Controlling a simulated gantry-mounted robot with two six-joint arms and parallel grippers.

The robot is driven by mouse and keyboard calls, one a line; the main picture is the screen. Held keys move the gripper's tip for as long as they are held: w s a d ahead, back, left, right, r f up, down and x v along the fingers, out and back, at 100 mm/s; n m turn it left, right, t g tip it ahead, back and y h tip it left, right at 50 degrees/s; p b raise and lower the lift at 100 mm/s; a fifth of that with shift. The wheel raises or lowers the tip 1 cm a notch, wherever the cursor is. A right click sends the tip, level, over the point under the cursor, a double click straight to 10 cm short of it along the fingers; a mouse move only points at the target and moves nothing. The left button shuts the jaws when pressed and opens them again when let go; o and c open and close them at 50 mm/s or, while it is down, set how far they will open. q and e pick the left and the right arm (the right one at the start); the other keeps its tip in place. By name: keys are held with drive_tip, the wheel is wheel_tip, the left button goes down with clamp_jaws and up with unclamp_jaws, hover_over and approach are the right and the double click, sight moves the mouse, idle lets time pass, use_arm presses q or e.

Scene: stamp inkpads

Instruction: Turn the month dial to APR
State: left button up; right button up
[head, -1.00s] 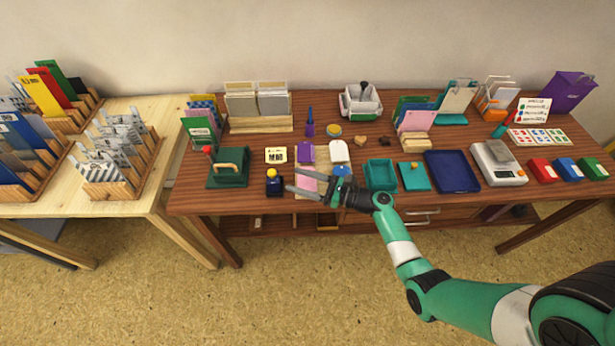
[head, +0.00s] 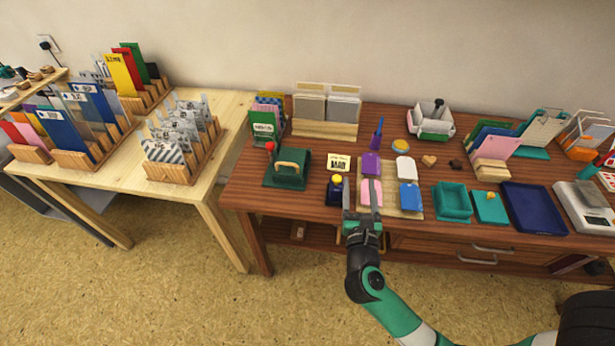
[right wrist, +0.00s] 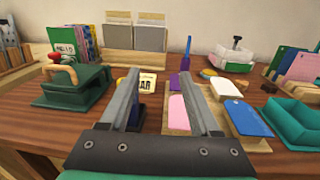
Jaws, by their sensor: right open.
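A dark blue stamp (head: 335,190) with a yellow knob stands near the front of the brown table. I take it for the month dial's stamp. A cream sign (head: 339,162) stands just behind it; in the right wrist view the sign (right wrist: 148,84) shows black letters ending in "AR", partly hidden by my left-hand finger. My right gripper (head: 361,184) is open and empty, just right of the stamp, its fingers pointing to the back of the table. In the right wrist view my right gripper (right wrist: 158,76) mostly hides the stamp behind its left-hand finger. My left gripper is not in view.
A green press (head: 288,170) with a wooden handle stands to the left. A wooden board (head: 390,211) with coloured pads lies right beside my gripper. A teal tray (head: 453,201) and blue tray (head: 534,208) lie further right.

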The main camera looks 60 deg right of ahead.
sight(337, 181)
drive_tip(key=w+a+f+n+t+y, duration=0.1)
drive_tip(key=w+a+f+n+t, duration=0.15)
drive_tip(key=a, duration=0.25)
drive_tip(key=shift+m+g, duration=0.25)
drive_tip(key=b+x, duration=0.3)
drive_tip(key=x, duration=0.7)
drive_tip(key=shift+s+d+f, duration=0.15)
drive_tip(key=shift+f, duration=0.05)
drive_tip(key=shift+w+d+r+y, duration=0.1)
drive_tip(key=shift+w+d+y, duration=0.25)
drive_tip(key=shift+d, duration=0.15)
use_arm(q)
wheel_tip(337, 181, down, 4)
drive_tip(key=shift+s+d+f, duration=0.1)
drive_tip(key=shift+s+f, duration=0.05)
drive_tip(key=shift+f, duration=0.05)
use_arm(e)
clamp_jaws()
